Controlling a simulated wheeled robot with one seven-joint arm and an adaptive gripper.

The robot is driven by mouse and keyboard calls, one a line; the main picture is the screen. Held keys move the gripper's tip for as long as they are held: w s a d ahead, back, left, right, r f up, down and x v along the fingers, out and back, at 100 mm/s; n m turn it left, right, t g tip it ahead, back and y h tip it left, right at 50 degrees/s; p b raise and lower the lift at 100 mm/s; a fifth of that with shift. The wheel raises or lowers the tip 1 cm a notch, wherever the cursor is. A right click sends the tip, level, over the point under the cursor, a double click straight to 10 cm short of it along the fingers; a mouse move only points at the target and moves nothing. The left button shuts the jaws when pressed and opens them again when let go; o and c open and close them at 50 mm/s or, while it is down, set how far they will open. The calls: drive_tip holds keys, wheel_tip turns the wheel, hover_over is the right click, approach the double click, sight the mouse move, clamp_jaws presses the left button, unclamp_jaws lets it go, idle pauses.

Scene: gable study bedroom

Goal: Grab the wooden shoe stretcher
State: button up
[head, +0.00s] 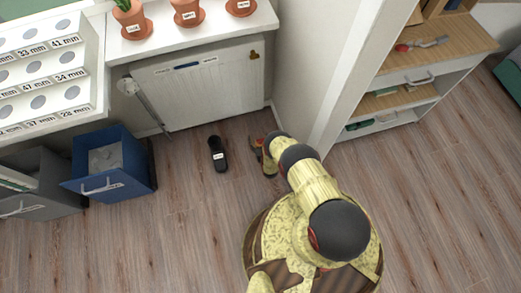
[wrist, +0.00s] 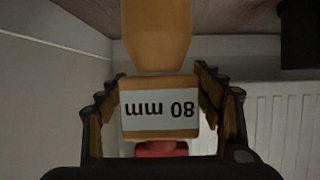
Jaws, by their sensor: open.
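The wooden shoe stretcher (wrist: 158,38) fills the upper middle of the wrist view. It is a light brown wooden piece with a white label reading "80 mm", upside down, and a red part (wrist: 160,149) below it. My gripper (wrist: 157,90) is open, with one finger on each side of the labelled block. A narrow gap seems to show on each side; contact is hard to judge. In the head view my gripper (head: 264,154) is low near the floor by the wall corner, and the stretcher is mostly hidden by my arm there.
A black shoe (head: 218,154) with a white label stands on the floor left of my gripper. A white ribbed panel (head: 200,92) and a wall corner (head: 285,95) are close behind. A blue open drawer (head: 140,166) is at left, shelves (head: 395,103) at right. The front floor is clear.

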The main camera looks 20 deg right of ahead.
drive_tip(key=shift+c, duration=0.6)
clamp_jaws()
idle(0.4)
idle(0.6)
